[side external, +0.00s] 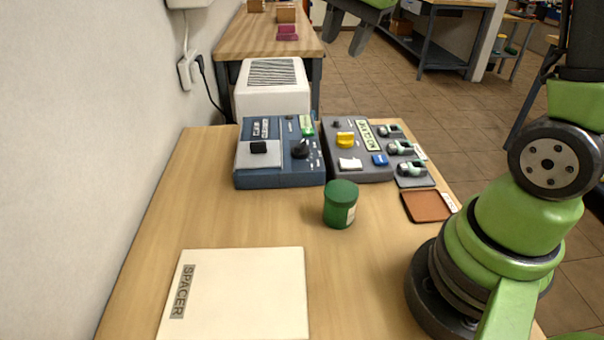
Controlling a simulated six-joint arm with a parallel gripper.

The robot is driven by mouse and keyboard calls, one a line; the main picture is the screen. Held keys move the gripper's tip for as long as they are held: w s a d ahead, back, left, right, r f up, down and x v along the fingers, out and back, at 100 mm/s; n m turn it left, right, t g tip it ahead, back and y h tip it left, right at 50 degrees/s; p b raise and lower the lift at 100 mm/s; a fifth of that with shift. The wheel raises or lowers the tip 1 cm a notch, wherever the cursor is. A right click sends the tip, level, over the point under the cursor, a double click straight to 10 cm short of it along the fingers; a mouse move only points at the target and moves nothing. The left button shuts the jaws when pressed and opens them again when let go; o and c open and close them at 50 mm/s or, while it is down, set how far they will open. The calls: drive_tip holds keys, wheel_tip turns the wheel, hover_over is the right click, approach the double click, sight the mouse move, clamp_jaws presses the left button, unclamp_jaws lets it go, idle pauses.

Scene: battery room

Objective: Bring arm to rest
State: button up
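My green arm stands at the right side of the wooden table (215,218). My gripper (343,45) shows at the top edge of the picture, raised high above the devices. Its two dark fingers point down and are spread apart, with nothing visible between them. The upper part of the gripper and part of the arm are cut off by the frame.
A blue device (280,178) and a grey control box (358,172) stand side by side on the table. A green canister (340,204) stands before them. A cream spacer board (245,295) lies at the front left. A brown pad (426,206) lies near my base.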

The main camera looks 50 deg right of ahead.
drive_tip(key=s+a+r+n+t+y, duration=0.1)
drive_tip(key=s+a+n+t, duration=0.1)
drive_tip(key=s+a+n, duration=0.3)
drive_tip(key=s+a+r+n+t+y, duration=0.1)
drive_tip(key=s+a+n+t, duration=0.1)
drive_tip(key=s+a+n, duration=0.3)
drive_tip(key=s+n, duration=0.3)
drive_tip(key=s, duration=0.2)
drive_tip(key=shift+s+r, duration=0.25)
drive_tip(key=shift+s, duration=0.05)
drive_tip(key=shift+d, duration=0.1)
idle(1.3)
